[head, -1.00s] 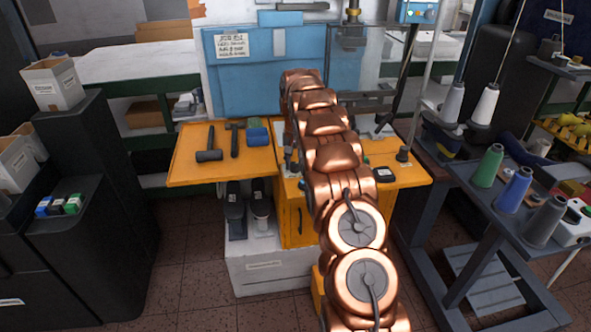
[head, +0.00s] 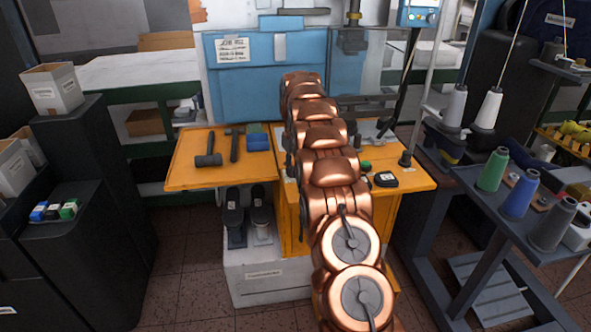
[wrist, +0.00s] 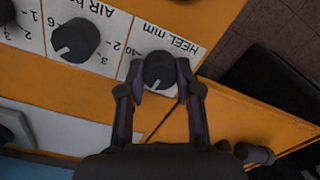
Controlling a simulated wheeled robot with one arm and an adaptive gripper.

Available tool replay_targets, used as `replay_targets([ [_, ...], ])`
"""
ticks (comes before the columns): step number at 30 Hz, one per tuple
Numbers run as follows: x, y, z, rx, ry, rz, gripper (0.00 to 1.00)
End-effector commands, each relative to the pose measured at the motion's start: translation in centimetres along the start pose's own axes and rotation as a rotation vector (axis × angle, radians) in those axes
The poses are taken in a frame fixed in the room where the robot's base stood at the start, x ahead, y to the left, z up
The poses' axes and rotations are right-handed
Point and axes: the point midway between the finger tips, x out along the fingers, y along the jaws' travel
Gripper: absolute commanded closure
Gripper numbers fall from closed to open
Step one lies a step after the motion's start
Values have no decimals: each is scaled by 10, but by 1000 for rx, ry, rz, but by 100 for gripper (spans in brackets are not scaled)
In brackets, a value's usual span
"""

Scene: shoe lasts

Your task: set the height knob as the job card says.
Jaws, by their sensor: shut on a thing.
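A dark round knob (wrist: 159,71) with a pale pointer line sits on a white plate marked HEEL mm (wrist: 172,45) in the wrist view. The plate appears upside down there, with the numeral 40 at its left. My gripper (wrist: 160,84) has one finger on each side of this knob and is shut on it. My arm hides the gripper and this knob in the head view.
A second dark knob (wrist: 76,41) on a plate marked AIR stands to the left in the wrist view. Hammers (head: 208,152) and a blue block (head: 257,138) lie on the orange table (head: 185,172). Thread cones (head: 493,170) stand on a rack at the right.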

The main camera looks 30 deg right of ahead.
Motion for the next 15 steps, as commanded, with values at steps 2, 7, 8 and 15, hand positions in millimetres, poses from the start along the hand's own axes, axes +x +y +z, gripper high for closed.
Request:
replay_targets([
  [2,0,0,0,-23,0,1,100],
  [7,0,0,0,-55,0,1,100],
  [8,0,0,0,-58,0,1,100],
  [15,0,0,0,-64,0,1,100],
])
